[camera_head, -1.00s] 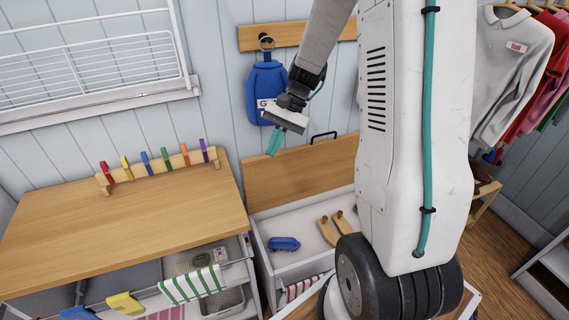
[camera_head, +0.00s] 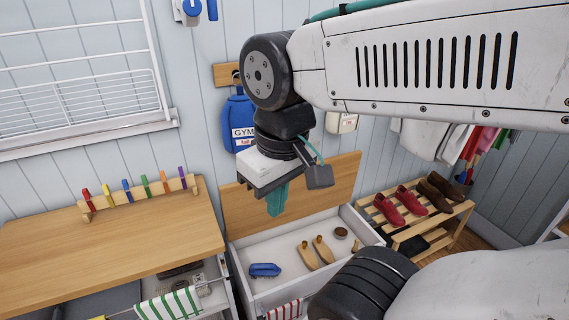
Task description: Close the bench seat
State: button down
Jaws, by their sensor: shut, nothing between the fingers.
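The bench (camera_head: 259,296) is a white box with its wooden seat lid (camera_head: 325,181) standing raised against the wall at the back. Inside the open box lie a blue brush (camera_head: 265,270), wooden shoe trees (camera_head: 322,250) and a small round tin (camera_head: 341,233). My gripper (camera_head: 276,205) is shut and empty, with teal fingers pointing down. In the picture it overlaps the front face of the raised lid, left of its middle. I cannot tell whether it touches the lid. My arm hides part of the view above the lid.
A wooden counter (camera_head: 110,250) with a rack of coloured pegs (camera_head: 138,196) stands to the left. A blue gym bag (camera_head: 237,122) hangs behind my gripper. A shoe rack (camera_head: 412,231) with red and brown shoes stands right of the bench.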

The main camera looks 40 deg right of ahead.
aim_at(244, 215)
jog(key=u, duration=0.5)
jog(key=k, duration=1.1)
jog(key=z, duration=0.2)
jog(key=i, duration=0.55)
jog(key=z, duration=0.75)
jog(key=i, duration=0.9)
jog(key=u, duration=0.25)
